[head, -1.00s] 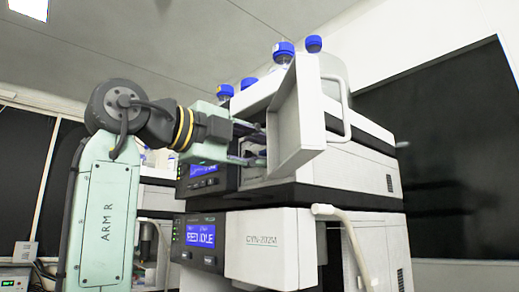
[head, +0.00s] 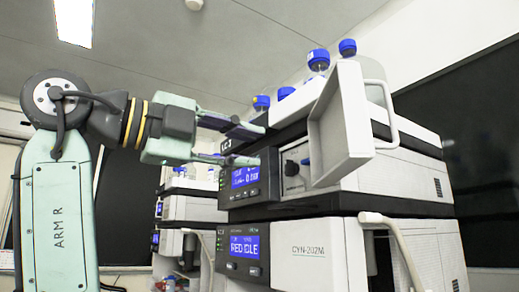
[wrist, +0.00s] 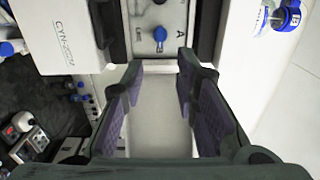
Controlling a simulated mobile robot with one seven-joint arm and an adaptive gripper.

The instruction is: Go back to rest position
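My gripper (head: 252,146) is in front of the upper module of a white and black instrument stack (head: 400,184), left of its swung-out front door (head: 342,125). Its two fingers are spread apart, one above the other in the head view, with nothing visible between them. In the wrist view the purple-padded fingers of my gripper (wrist: 158,72) stand apart, with a plain white surface behind the gap. A dark knob (head: 292,168) on the module's front shows just right of the fingertips. Any contact with the stack cannot be told.
Blue-capped bottles (head: 318,62) stand on top of the stack. The lower module (head: 310,250) has a lit blue display and a pale hose (head: 397,240) at its right. More equipment (head: 188,208) stands behind to the left. The wrist view shows a blue-capped bottle (wrist: 286,18) at upper right.

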